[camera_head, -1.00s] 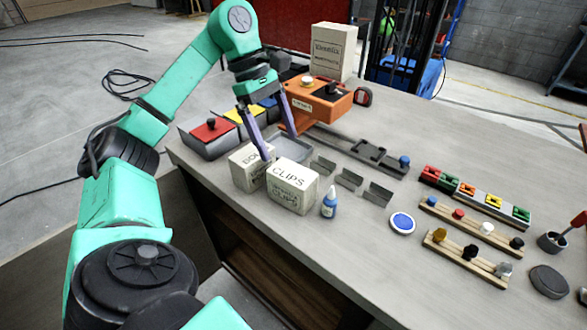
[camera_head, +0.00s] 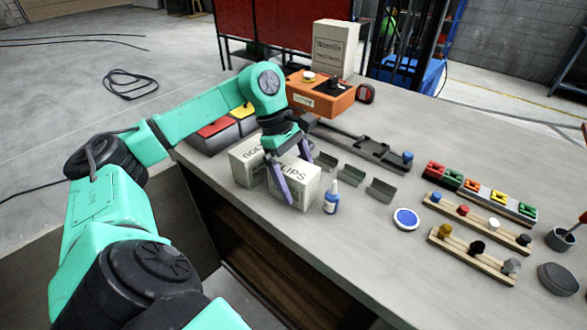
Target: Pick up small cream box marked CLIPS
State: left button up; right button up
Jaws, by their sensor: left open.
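The small cream box marked CLIPS (camera_head: 305,193) stands upright near the front-left edge of the table. My left gripper (camera_head: 300,183) is open and low over this box. One finger runs down across the box's near left side and hides part of the lettering; the other is at its far side, its tip partly hidden behind the box. I cannot tell whether either finger touches it. A second cream box (camera_head: 245,164), its lettering partly covered, stands close beside it on the left. My right gripper is not in view.
Lidded bins (camera_head: 212,138) and an orange machine (camera_head: 320,95) are farther back. A round blue-and-white disc (camera_head: 405,219) lies to the right, with bare table around it.

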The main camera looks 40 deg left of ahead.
pick_arm(q)
jog(key=shift+f, duration=0.25)
